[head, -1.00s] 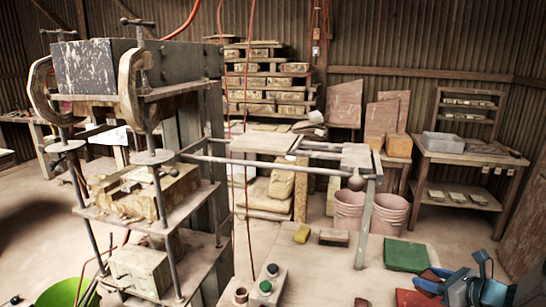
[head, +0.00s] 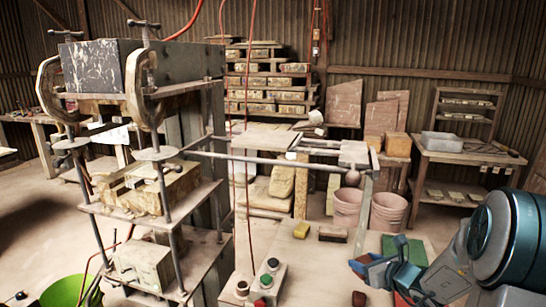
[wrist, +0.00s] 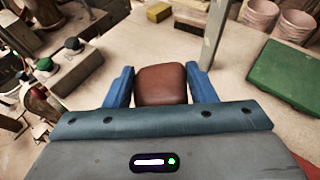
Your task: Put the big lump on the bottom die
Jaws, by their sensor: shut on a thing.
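My gripper (wrist: 161,88) is shut on a smooth reddish-brown lump (wrist: 162,84), which sits between the two blue fingers in the wrist view. In the head view my gripper (head: 373,268) is over the bench at lower right, and its fingers mostly hide the lump. The press stands at the left, well away from my gripper. A pale, worn block (head: 140,266) sits on its lowest plate, and a yellowish die block (head: 148,190) on the plate above. I cannot tell for certain which is the bottom die.
A smaller brown lump (head: 359,299) lies on the bench. A button box (head: 266,284) stands between my gripper and the press. A metal post (head: 362,215), a green mat (head: 402,248), a yellow sponge (head: 301,230) and a brush (head: 332,234) are near. Rods border the press.

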